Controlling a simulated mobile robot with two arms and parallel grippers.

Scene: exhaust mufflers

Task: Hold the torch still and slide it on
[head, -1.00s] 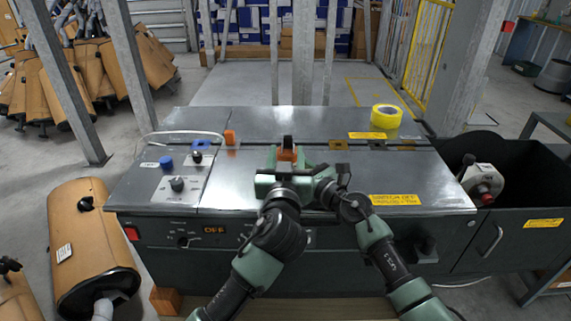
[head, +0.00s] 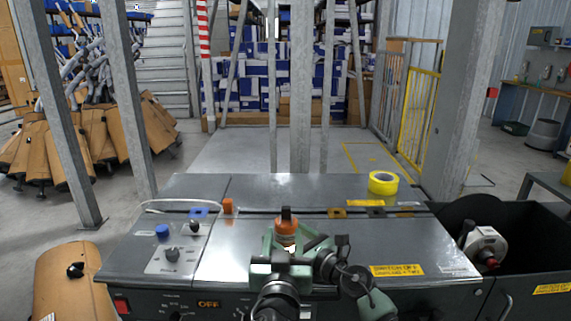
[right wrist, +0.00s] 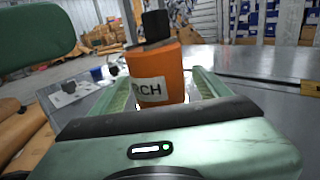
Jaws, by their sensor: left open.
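The orange torch (head: 286,232) stands upright over the middle of the bench, its black part on top. In the right wrist view, the torch (right wrist: 157,75) shows a white label with part of a word. In the head view, my right gripper (head: 318,250) reaches the torch from the right. My left gripper (head: 272,250) is open close to the torch from the left and front. The grippers overlap, and the torch's lower end is hidden.
The metal bench (head: 230,255) carries a knob panel (head: 180,255) at left, a small orange block (head: 228,206) and a yellow tape roll (head: 383,182). A dark bin (head: 525,230) stands at right. The bench top right of the grippers is mostly clear.

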